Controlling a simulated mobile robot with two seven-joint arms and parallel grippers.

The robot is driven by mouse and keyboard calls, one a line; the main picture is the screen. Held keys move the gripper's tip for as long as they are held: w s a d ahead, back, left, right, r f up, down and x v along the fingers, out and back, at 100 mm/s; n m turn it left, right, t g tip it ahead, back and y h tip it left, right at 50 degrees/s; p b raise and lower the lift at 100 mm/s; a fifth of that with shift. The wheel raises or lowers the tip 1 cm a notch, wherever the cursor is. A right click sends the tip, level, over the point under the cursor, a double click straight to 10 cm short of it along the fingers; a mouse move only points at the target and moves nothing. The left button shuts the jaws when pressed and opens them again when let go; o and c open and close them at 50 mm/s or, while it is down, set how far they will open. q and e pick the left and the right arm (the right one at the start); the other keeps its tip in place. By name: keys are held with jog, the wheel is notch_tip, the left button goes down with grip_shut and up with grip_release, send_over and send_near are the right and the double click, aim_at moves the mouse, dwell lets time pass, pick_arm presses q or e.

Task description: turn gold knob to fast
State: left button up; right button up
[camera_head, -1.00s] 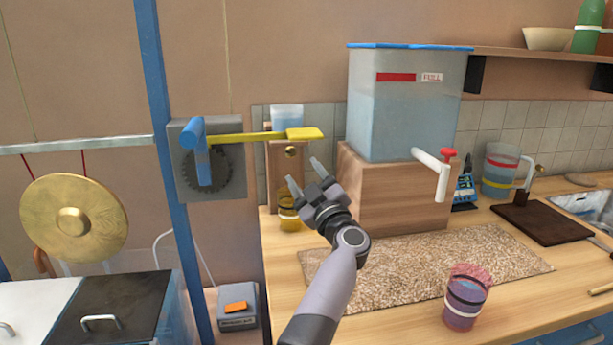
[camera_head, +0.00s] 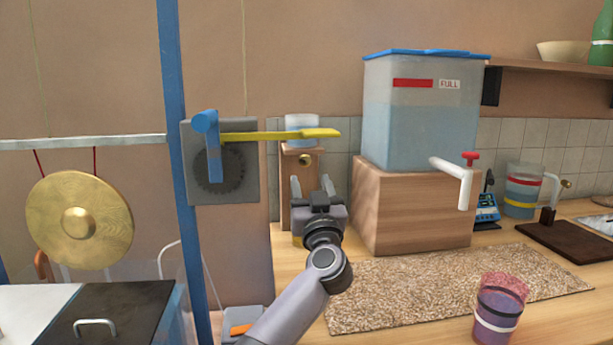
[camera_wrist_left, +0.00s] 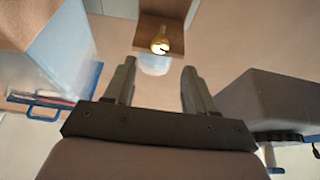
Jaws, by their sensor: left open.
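The gold knob (camera_head: 305,160) is on the front of a wooden post (camera_head: 285,205), below the yellow paddle. In the left wrist view the gold knob (camera_wrist_left: 160,46) shows larger, with a dark mark on its face; no fast or slow lettering can be read. My left gripper (camera_head: 312,184) is open and empty, its fingers pointing up just below and in front of the knob. In the left wrist view the gripper (camera_wrist_left: 159,66) has the knob beyond and between its fingertips, apart from both. My right gripper is in neither view.
A yellow paddle arm (camera_head: 280,136) extends from the grey gear box (camera_head: 247,187) above the knob. The water tank (camera_head: 425,115) on its wooden block (camera_head: 415,215) stands close to the right. A blue post (camera_head: 172,100) and gong (camera_head: 110,215) are left.

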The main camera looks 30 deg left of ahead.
aim_at(305, 161)
pick_arm(q)
jog(key=shift+b+x, duration=0.55)
jog(key=shift+x, duration=3)
jog(key=shift+r, duration=0.1)
